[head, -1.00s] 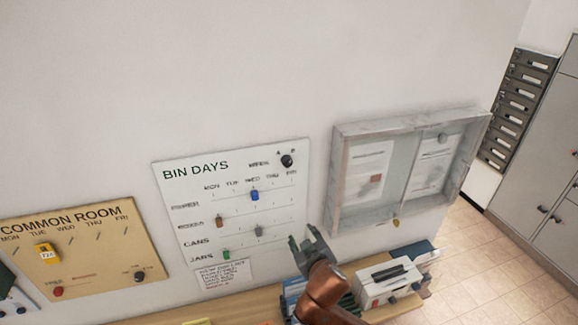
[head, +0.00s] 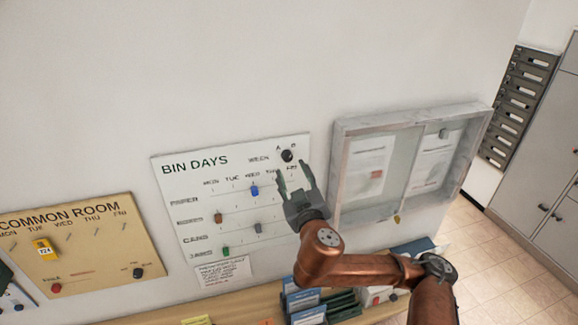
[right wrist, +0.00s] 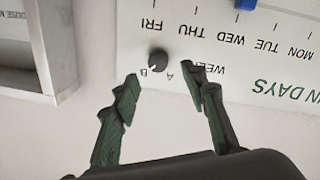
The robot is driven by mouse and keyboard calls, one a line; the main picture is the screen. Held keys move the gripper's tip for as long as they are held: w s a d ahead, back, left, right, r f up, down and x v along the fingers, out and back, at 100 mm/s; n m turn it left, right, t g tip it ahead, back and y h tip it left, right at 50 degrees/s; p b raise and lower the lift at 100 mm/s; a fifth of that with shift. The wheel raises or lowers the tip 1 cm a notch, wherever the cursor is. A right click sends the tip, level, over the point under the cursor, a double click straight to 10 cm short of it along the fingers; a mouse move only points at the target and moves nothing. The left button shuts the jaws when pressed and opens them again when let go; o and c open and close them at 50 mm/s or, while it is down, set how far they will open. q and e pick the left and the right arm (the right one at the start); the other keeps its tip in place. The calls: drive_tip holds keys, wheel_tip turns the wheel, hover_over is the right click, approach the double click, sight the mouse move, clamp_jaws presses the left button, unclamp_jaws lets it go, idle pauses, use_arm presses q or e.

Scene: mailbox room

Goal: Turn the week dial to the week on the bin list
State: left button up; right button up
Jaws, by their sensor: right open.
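The black week dial (head: 287,155) sits at the top right of the white BIN DAYS board (head: 195,163), under the letters A and B. In the right wrist view the dial (right wrist: 158,60) appears upside down, beyond and between the fingertips; its pointer mark seems turned toward the B side. My right gripper (head: 293,172) is open and empty, just below the dial in the head view; its fingers also show in the right wrist view (right wrist: 162,92). The bin list (head: 223,272) is a handwritten note under the board, too small to read. My left gripper is not in view.
A glass-fronted notice case (head: 337,190) juts from the wall right of the board. Coloured pegs, such as a blue one (head: 254,190), sit on the board. A wooden shelf (head: 250,303) with leaflets runs below. The wall above is clear.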

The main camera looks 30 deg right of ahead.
sight(288, 159)
drive_tip(key=p+x, duration=0.1)
drive_tip(key=x, duration=0.3)
drive_tip(key=shift+w+d+r+p, duration=0.1)
drive_tip(key=shift+w+d+p, duration=0.1)
drive_tip(key=shift+d+p, duration=0.1)
drive_tip(key=shift+w+d, duration=0.1)
drive_tip(key=shift+w, duration=0.35)
drive_tip(key=shift+c, duration=0.5)
clamp_jaws()
